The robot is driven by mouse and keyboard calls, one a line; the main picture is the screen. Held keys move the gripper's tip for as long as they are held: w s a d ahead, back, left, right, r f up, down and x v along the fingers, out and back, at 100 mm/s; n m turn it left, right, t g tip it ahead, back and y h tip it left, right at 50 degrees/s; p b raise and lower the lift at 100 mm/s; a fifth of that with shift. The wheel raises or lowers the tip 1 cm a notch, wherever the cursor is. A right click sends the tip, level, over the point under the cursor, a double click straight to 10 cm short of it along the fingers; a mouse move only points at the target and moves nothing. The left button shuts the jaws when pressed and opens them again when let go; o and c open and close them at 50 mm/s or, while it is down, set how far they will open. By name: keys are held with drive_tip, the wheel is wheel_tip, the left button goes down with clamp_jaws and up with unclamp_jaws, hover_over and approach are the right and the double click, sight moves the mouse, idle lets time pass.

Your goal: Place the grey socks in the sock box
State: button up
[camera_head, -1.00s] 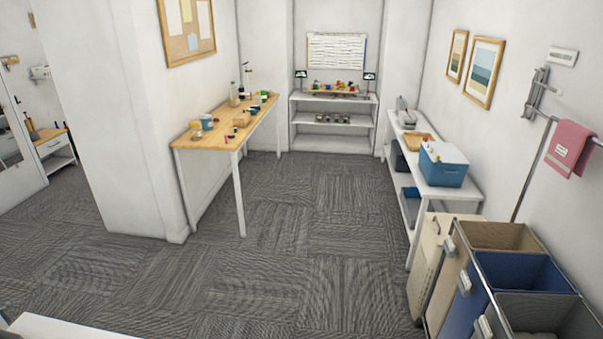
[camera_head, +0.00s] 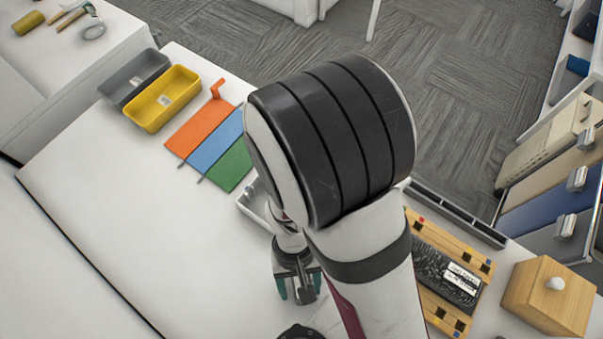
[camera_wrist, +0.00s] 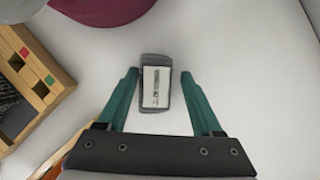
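My gripper (camera_head: 298,289) points down over the white surface, partly hidden by my arm. In the wrist view my gripper (camera_wrist: 158,72) is open, its two green fingers apart. A small grey item with a white label (camera_wrist: 156,84) lies on the white surface ahead of and between the fingers, with gaps on both sides. I cannot tell whether it is the grey socks, and its label is too small to read. I cannot pick out the sock box for certain. A grey open bin (camera_head: 134,77) and a yellow open bin (camera_head: 162,98) stand at the left.
Orange, blue (camera_head: 217,142) and green flat pieces lie beside the bins. A wooden rack (camera_head: 472,259) holding a dark labelled item and a knobbed wooden box (camera_head: 545,297) stand at right. A magenta thing (camera_wrist: 105,8) is near the gripper. The surface's left part is clear.

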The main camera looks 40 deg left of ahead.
clamp_jaws()
